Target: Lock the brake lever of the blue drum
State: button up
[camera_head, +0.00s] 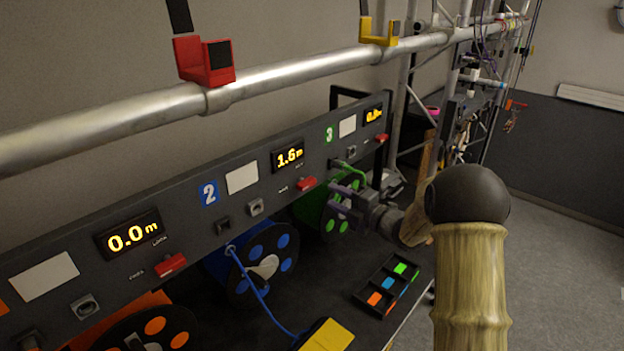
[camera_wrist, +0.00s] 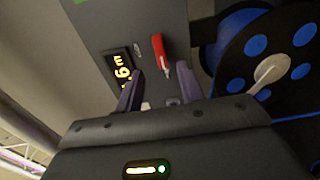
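The blue drum (camera_head: 262,262) hangs under the dark panel (camera_head: 236,213) at the blue label 2, and also shows at the right of the wrist view (camera_wrist: 232,60). The red brake lever (camera_head: 307,184) sits on the panel below the 1.6 m display (camera_head: 288,156). In the wrist view the red lever (camera_wrist: 158,46) lies just ahead of the gap between my fingertips. My gripper (camera_head: 338,198) is open and empty, its two purple fingers pointing at the panel, right of the lever in the head view. No contact with the lever shows.
An orange drum (camera_head: 155,335) and a green drum (camera_head: 330,212) flank the blue one, each with its own red lever. A parts tray (camera_head: 388,285) and yellow block (camera_head: 328,335) lie there. A truss tube (camera_head: 290,75) crosses above.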

aim_at(311, 185)
jog(key=p+x, duration=0.4)
jog(key=x, duration=0.5)
jog(key=shift+d, duration=0.1)
grip_shut()
